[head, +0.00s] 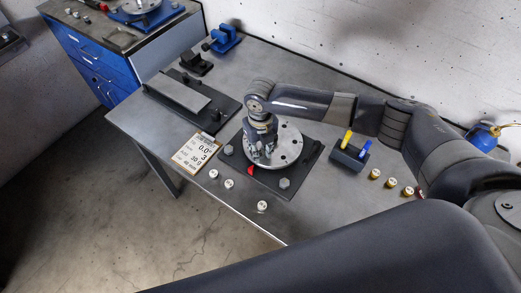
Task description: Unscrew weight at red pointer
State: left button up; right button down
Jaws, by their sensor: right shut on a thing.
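A round metal rotor disc (288,147) with holes near its rim sits on a dark base plate (297,183) on the grey bench. A red pointer (250,170) stands on the plate at the disc's near left edge. My right gripper (262,156) points down over the disc's left part, close to the red pointer. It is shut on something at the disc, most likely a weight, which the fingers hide. My left gripper is not in view.
Several silver weights (262,206) lie along the bench's front edge. Brass weights (391,183) lie at the right, near my arm. A dark holder (348,157) with yellow and blue items stands right of the plate. A clipboard card (196,152) lies at the left.

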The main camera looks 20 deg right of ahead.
jog(key=n+b, duration=0.1)
jog(key=n, duration=0.5)
jog(key=shift+n, duration=0.3)
jog(key=c, duration=1.3)
grip_release()
jog(key=shift+c, duration=0.5)
